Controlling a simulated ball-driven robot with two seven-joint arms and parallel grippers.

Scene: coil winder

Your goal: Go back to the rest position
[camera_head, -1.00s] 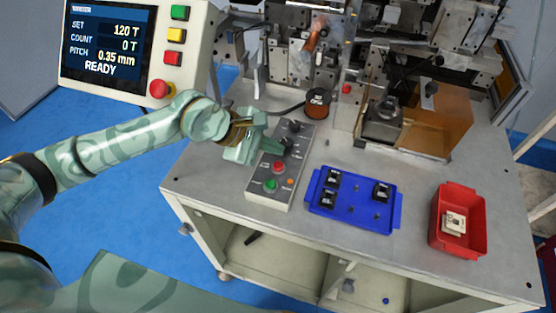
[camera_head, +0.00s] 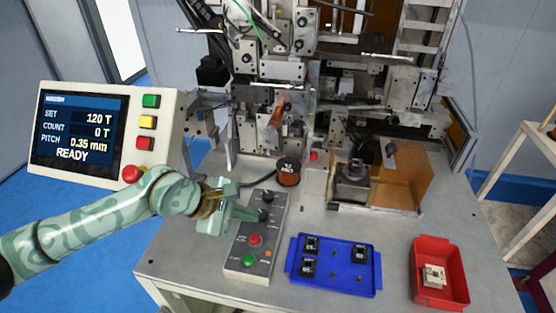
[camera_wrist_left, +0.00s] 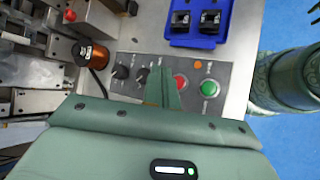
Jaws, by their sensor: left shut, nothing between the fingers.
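My left gripper (camera_head: 250,213) reaches in from the left over the grey control box (camera_head: 243,265) on the bench. Its fingers are shut with nothing between them, and their tips are close to the box's black knobs (camera_head: 267,197). I cannot tell whether they touch a knob. In the left wrist view the shut fingers (camera_wrist_left: 163,86) lie over the box, between the knobs (camera_wrist_left: 121,72) and the red button (camera_wrist_left: 180,81). The green button (camera_wrist_left: 208,88) is beside the red one.
The winder screen (camera_head: 78,137) reads READY, count 0 T. A copper spool (camera_head: 288,172) stands behind the box. A blue tray (camera_head: 335,281) with black parts and a red bin (camera_head: 440,292) with a pale part are to the right. The coil winder (camera_head: 285,75) fills the back.

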